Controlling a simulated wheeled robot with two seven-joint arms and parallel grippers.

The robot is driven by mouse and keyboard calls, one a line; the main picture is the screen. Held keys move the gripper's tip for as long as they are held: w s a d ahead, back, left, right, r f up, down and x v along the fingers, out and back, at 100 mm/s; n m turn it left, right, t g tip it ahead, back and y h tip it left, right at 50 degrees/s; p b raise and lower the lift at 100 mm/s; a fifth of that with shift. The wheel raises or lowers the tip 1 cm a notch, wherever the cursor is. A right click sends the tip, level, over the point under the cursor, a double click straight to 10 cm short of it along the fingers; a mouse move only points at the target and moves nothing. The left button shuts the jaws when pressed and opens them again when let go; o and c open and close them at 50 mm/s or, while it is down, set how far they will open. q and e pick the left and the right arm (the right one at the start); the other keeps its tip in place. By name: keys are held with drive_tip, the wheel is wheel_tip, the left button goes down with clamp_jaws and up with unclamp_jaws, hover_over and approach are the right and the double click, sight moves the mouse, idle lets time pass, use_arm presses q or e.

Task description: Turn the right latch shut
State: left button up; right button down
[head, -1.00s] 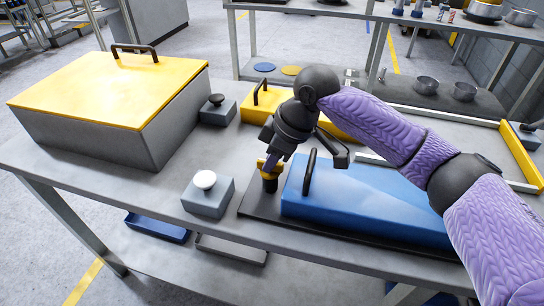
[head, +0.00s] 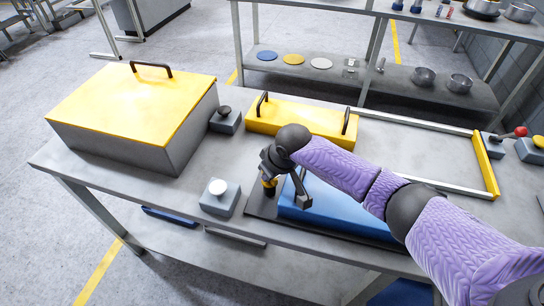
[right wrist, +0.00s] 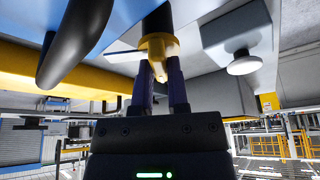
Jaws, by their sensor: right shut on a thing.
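One latch shows, a yellow turning piece (head: 270,183) on a dark post, at the left end of the blue pallet (head: 335,212). My right gripper (head: 268,176) comes down on it from above and partly hides it. In the right wrist view, the yellow latch piece (right wrist: 159,50) sits between the two dark fingers of my right gripper (right wrist: 167,82), which is shut on it. I cannot tell the latch's exact angle. The blue pallet lies on a black base plate (head: 258,208), partly hidden under my arm. My left gripper is not in view.
A grey box with yellow lid (head: 135,98) stands at left. A white-knobbed block (head: 219,198) and a black-knobbed block (head: 224,120) are close by. A yellow pallet with two handles (head: 290,117) lies behind. The framed area (head: 440,182) at right is largely empty.

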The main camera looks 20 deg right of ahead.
drive_tip(key=m+p, duration=0.1)
drive_tip(key=m+h+p, duration=0.1)
drive_tip(key=m+p, duration=0.1)
drive_tip(key=shift+a+r, duration=0.15)
drive_tip(key=shift+r, duration=0.15)
drive_tip(key=m+h+p, duration=0.1)
drive_tip(key=m, duration=0.1)
drive_tip(key=shift+f+m+p, duration=0.15)
drive_tip(key=shift+m+p, duration=0.15)
drive_tip(key=shift+p, duration=0.1)
drive_tip(key=m+h, duration=0.1)
drive_tip(key=m, duration=0.1)
drive_tip(key=shift+f+m+p, duration=0.1)
drive_tip(key=shift+m+p, duration=0.2)
drive_tip(key=shift+a+m+h, duration=0.1)
drive_tip(key=shift+m+h, duration=0.5)
drive_tip(key=shift+m, duration=0.8)
drive_tip(key=shift+w, duration=0.1)
